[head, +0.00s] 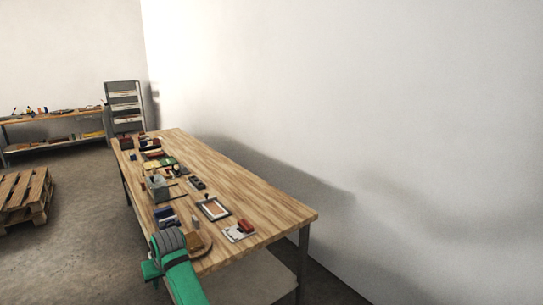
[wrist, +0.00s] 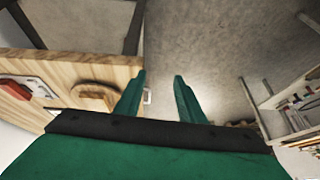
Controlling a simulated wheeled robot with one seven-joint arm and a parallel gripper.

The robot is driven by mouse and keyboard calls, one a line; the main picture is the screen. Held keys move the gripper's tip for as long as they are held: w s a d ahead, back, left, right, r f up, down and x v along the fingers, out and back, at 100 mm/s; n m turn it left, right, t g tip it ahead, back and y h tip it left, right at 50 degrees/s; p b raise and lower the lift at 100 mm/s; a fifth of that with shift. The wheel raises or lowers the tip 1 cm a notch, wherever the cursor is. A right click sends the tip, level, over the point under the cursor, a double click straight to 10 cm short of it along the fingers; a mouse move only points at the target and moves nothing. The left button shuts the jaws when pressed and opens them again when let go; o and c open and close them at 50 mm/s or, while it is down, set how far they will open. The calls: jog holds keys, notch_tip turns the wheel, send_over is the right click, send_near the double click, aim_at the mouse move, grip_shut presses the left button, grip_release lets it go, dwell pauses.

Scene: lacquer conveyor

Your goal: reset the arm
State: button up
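My gripper (wrist: 158,90) shows in the wrist view as two green fingers standing apart with nothing between them. The grey concrete floor lies behind the fingertips. The left finger overlaps the edge of the wooden table in that picture; I cannot tell any contact. In the head view my green arm (head: 178,275) is at the near left end of the wooden table (head: 270,205), and the fingers cannot be made out there.
On the table are a grey-green box (head: 157,187), a framed tray (head: 213,208), a white plate with a red block (head: 240,231) and a round wooden board (head: 199,243). The table's right side is bare. A pallet (head: 25,195) and a workbench (head: 55,118) stand left. A white wall runs right.

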jog(key=s+d+f+m+t+y, duration=0.1)
jog(key=s+d+f+m+t, duration=0.15)
jog(key=s+f, duration=0.65)
jog(key=s+d+f+m+t+y, duration=0.15)
jog(key=s+d+f, duration=0.35)
jog(key=f, duration=0.9)
jog(key=s+d+f+m+t, duration=0.25)
jog(key=s+d, duration=0.25)
jog(key=s, duration=0.4)
jog(key=s+d+r+m+t+h, duration=0.1)
jog(key=s+d+h, duration=0.1)
jog(key=s+d, duration=0.5)
jog(key=s+d+r+t+h, duration=0.2)
jog(key=s+d, duration=0.4)
jog(key=s, duration=0.4)
jog(key=s+d+r+t+h, duration=0.1)
jog(key=s+d+r, duration=0.3)
jog(key=s+r, duration=0.3)
jog(key=s+d+r+t+h, duration=0.1)
jog(key=s+d+r, duration=0.3)
jog(key=s+r, duration=0.3)
jog(key=shift+s+d+r, duration=0.15)
jog(key=shift+s+d, duration=0.05)
jog(key=shift+d, duration=0.2)
